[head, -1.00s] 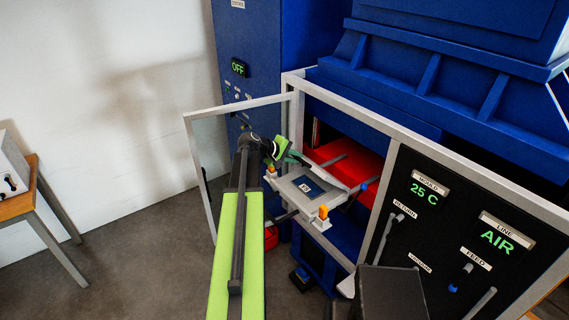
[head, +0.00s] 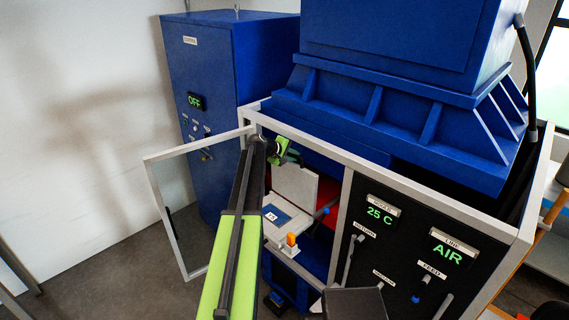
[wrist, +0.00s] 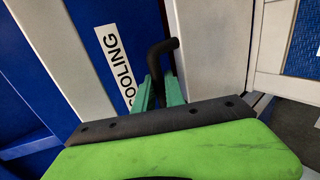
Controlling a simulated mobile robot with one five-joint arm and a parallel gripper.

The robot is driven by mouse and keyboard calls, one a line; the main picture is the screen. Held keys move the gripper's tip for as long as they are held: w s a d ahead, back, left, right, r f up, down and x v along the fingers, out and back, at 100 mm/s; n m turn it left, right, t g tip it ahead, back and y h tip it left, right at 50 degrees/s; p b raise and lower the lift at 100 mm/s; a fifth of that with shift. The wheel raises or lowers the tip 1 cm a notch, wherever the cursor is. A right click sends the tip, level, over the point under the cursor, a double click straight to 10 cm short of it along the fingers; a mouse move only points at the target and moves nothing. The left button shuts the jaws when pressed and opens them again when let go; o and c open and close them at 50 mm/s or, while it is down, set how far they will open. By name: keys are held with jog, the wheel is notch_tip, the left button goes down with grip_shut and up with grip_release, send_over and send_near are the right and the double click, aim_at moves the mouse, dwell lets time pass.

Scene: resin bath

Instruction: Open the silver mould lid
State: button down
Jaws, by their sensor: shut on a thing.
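The silver mould lid (head: 295,184) stands raised, close to upright, at the back of the mould in the head view. The mould's lower half (head: 278,236) lies below it, with a dark blue square and a small marked white label showing. My gripper (head: 292,157) is at the top of the lid. In the wrist view, the teal fingers of my gripper (wrist: 161,92) are closed on a black bent handle (wrist: 163,52). A pale grey panel (wrist: 212,45) is beside the handle; I cannot tell for certain that it is the lid.
A framed glass door (head: 165,205) stands open on the left of the cabinet. An orange block (head: 291,239) sits at the mould's front corner. The black control panel (head: 400,245) with levers is on the right. Open floor (head: 130,270) lies at left.

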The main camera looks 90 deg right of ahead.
jog(key=shift+s+d+f, duration=0.2)
jog(key=shift+s+d, duration=0.25)
jog(key=shift+s, duration=0.15)
jog(key=shift+s+d+f, duration=0.15)
jog(key=shift+s+d, duration=0.25)
jog(key=shift+s, duration=0.2)
jog(key=c, duration=1.4)
grip_release()
jog(key=shift+s+d, duration=0.1)
jog(key=p+v, duration=0.2)
jog(key=v, duration=0.1)
jog(key=shift+a+r, duration=0.2)
jog(key=shift+r, duration=0.25)
jog(key=w+a, duration=0.7)
jog(key=w, duration=0.1)
jog(key=shift+w+a+f, duration=0.4)
jog(key=shift+f, duration=0.05)
